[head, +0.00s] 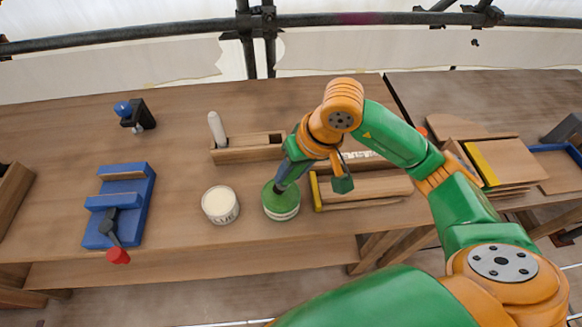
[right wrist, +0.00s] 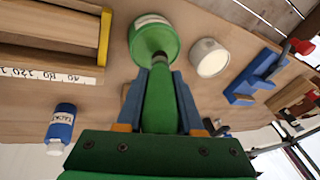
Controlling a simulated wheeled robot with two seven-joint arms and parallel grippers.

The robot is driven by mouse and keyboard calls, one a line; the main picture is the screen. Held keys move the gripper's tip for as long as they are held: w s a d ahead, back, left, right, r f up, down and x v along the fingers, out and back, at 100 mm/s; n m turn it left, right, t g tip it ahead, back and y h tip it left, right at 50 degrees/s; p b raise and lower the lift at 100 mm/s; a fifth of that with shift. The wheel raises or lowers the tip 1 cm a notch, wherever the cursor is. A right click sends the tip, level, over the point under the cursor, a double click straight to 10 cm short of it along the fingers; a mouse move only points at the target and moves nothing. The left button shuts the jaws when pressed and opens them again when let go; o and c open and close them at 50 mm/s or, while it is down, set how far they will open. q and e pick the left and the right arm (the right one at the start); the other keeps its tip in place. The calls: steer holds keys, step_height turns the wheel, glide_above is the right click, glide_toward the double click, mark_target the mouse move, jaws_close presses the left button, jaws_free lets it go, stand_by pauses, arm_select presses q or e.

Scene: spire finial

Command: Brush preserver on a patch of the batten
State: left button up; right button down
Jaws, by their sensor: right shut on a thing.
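My right gripper (head: 283,180) comes down over a green pot (head: 281,205) with a pale label band, in the middle of the bench. In the right wrist view its two blue fingers (right wrist: 160,98) are shut on a green handle (right wrist: 158,105), seemingly the brush's. The handle runs toward the pot (right wrist: 153,38); its far end and any bristles are hidden. A wooden piece with a yellow end (head: 365,187), possibly the batten, lies right of the pot, partly behind my arm. My left gripper is not in view.
A white glue tub (head: 220,207) stands close left of the pot. Further left is a blue fixture (head: 120,207) with a red knob. A wooden box (head: 247,150) lies behind the pot. Stacked boards (head: 505,160) are at right. A blue bottle (right wrist: 62,126) shows in the right wrist view.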

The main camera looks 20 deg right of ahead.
steer(key=shift+s+d+r, duration=0.1)
stand_by(0.5)
steer(key=shift+f+b, duration=0.65)
steer(key=shift+b, duration=0.05)
stand_by(0.5)
steer(key=shift+f+b, duration=0.1)
steer(key=shift+b, duration=0.3)
stand_by(1.3)
steer(key=shift+r+p, duration=2.15)
steer(key=shift+r, duration=1.45)
